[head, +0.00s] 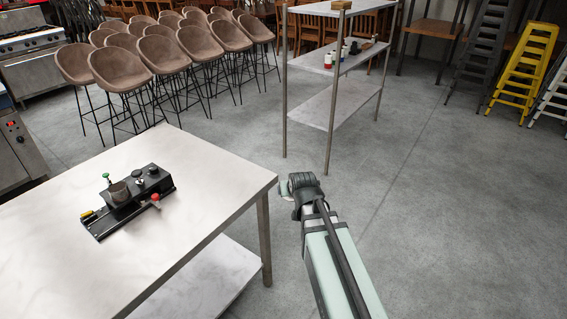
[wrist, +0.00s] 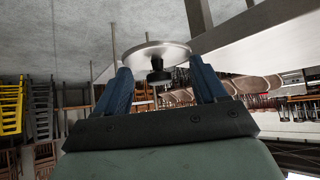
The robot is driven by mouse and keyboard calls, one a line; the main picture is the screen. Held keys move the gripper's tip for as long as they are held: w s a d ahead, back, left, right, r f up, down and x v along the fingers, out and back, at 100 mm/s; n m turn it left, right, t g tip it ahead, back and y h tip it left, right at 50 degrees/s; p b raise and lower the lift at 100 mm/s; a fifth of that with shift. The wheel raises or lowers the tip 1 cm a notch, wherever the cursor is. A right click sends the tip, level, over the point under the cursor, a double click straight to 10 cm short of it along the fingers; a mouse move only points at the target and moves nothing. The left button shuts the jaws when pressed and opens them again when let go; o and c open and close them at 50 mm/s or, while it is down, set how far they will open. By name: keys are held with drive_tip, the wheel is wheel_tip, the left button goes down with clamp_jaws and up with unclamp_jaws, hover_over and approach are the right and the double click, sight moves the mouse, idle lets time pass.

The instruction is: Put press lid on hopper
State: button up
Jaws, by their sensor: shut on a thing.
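The press lid (wrist: 145,50) is a silver round disc with a black knob (wrist: 158,76) in the wrist view. In the head view my gripper (head: 288,186) is off the right edge of the steel table (head: 190,240), over the floor. The press (head: 130,200) is a black device on that table, with a grey open cup, apparently the hopper (head: 118,193). My gripper is well to the right of it. The lid is mostly hidden in the head view.
A red-tipped lever (head: 155,198) and a green knob (head: 106,176) stick out from the press. The table around it is bare. A steel shelf unit (head: 335,105) with small bottles stands behind my gripper. Several brown stools (head: 160,50) stand behind the table.

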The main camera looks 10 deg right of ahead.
drive_tip(key=w+a+r+n+g+y, duration=0.1)
drive_tip(key=w+a+r+n+y, duration=0.35)
drive_tip(key=a, duration=1.35)
drive_tip(key=a+r+n+g, duration=0.15)
drive_tip(key=a+r, duration=0.55)
drive_tip(key=a, duration=1)
drive_tip(key=w+a+r+n+y, duration=0.25)
drive_tip(key=a+r, duration=0.35)
drive_tip(key=a, duration=1.2)
drive_tip(key=shift+s+a+f+n+g+y, duration=0.1)
drive_tip(key=shift+s+a+n+g+y, duration=0.2)
drive_tip(key=shift+s+a+n+g, duration=0.75)
drive_tip(key=shift+s+a+r+n+g+y, duration=0.1)
drive_tip(key=shift+s+a+n+g+y, duration=0.2)
drive_tip(key=shift+n+g, duration=1.3)
drive_tip(key=shift+s+a+f+n+g+y, duration=0.1)
drive_tip(key=shift+s+a+n+g+y, duration=0.4)
drive_tip(key=shift+n, duration=1.5)
drive_tip(key=shift+s+f, duration=0.15)
drive_tip(key=shift+s, duration=0.15)
drive_tip(key=shift+f, duration=3.25)
drive_tip(key=shift+f, duration=0.55)
drive_tip(key=o, duration=1.2)
